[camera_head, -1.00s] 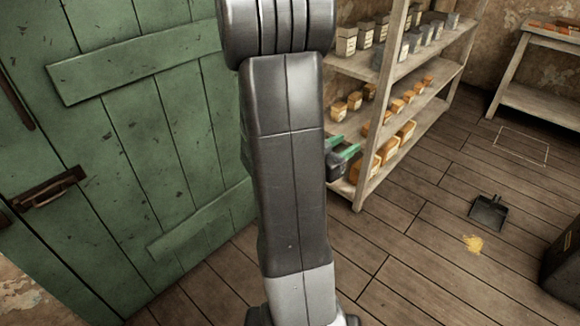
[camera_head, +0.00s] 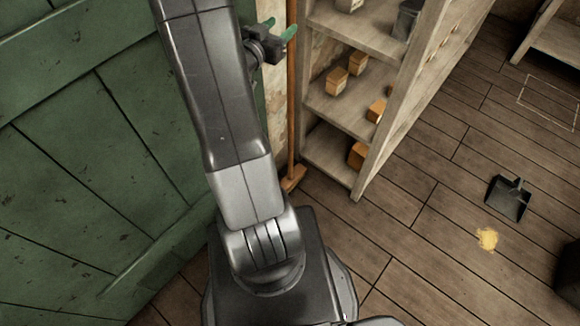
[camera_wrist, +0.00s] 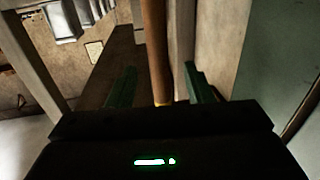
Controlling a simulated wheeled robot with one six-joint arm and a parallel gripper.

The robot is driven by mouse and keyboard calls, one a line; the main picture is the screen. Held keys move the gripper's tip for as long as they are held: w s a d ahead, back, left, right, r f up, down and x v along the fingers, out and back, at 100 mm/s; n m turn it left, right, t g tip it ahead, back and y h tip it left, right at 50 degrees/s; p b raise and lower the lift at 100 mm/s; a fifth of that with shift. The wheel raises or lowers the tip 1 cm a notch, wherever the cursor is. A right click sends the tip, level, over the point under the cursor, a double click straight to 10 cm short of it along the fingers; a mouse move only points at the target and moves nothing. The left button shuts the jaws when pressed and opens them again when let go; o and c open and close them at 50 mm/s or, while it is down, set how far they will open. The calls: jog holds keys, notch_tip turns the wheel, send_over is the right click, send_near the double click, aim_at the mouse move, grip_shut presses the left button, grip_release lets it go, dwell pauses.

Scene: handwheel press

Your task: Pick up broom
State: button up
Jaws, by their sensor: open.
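The broom (camera_head: 291,95) stands upright against the wall between the green door and the shelf, with a thin brown wooden handle and its head on the floor. My gripper (camera_head: 279,27) is open beside the upper part of the handle, its green fingers pointing toward it. In the wrist view the broom handle (camera_wrist: 157,50) runs between the two green fingers of my gripper (camera_wrist: 161,86), with space on both sides. I cannot tell how deep the handle sits between them.
The green door (camera_head: 70,150) is at the left. The wooden shelf (camera_head: 383,140) with orange and grey boxes stands just right of the broom. A black dustpan (camera_head: 508,199) and a yellow pile (camera_head: 487,239) lie on the open floor at the right.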

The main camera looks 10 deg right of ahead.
aim_at(289, 18)
jog(key=shift+r+x, duration=0.2)
jog(key=shift+x, duration=2.65)
jog(key=shift+s, duration=0.1)
jog(key=c, duration=1)
jog(key=shift+r, duration=0.1)
grip_shut()
jog(key=shift+d+r, duration=0.1)
